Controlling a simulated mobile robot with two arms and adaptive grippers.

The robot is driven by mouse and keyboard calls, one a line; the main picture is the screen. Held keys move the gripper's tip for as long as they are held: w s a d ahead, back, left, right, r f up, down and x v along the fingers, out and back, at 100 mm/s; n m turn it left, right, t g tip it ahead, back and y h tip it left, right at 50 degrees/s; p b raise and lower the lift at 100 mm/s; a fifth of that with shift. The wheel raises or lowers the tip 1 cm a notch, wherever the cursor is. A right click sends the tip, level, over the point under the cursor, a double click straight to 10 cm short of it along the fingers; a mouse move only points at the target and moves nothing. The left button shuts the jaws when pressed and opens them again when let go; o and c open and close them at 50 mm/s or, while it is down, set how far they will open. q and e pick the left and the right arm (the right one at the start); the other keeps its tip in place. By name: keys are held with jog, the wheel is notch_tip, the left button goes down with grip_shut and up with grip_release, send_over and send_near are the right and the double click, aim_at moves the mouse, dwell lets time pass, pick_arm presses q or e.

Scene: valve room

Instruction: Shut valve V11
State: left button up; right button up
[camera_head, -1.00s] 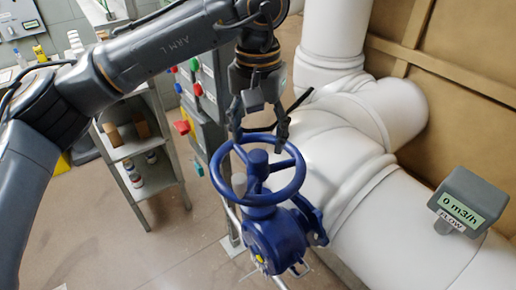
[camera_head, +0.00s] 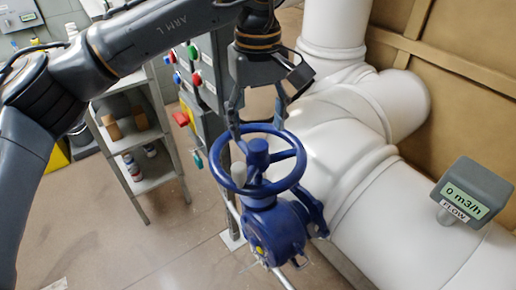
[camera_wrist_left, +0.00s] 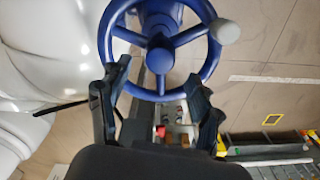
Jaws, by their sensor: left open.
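A blue valve (camera_head: 276,232) with a blue handwheel (camera_head: 258,150) is mounted beside the white pipe; no V11 label is legible. The handwheel has spokes and a pale grey knob (camera_head: 239,173) on its rim. My left gripper (camera_head: 261,134) is open at the wheel's far side, pointing down. In the left wrist view the handwheel (camera_wrist_left: 160,55) fills the top middle, its knob (camera_wrist_left: 226,31) at upper right. The open fingers (camera_wrist_left: 160,78) reach the near rim, one at each side; whether they touch it, I cannot tell. My right gripper is not in view.
Thick white pipes (camera_head: 345,140) run close on the right. A flow display (camera_head: 472,188) reads 0 m3/h. A panel (camera_head: 200,80) with coloured buttons stands behind the wheel. A grey shelf (camera_head: 150,165) stands at left. The floor at lower left is clear.

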aim_at(258, 145)
pick_arm(q)
jog(key=shift+n, duration=0.9)
jog(key=shift+f, duration=0.1)
jog(key=shift+f+b, duration=2.4)
jog(key=shift+f, duration=0.8)
jog(key=shift+c, duration=0.3)
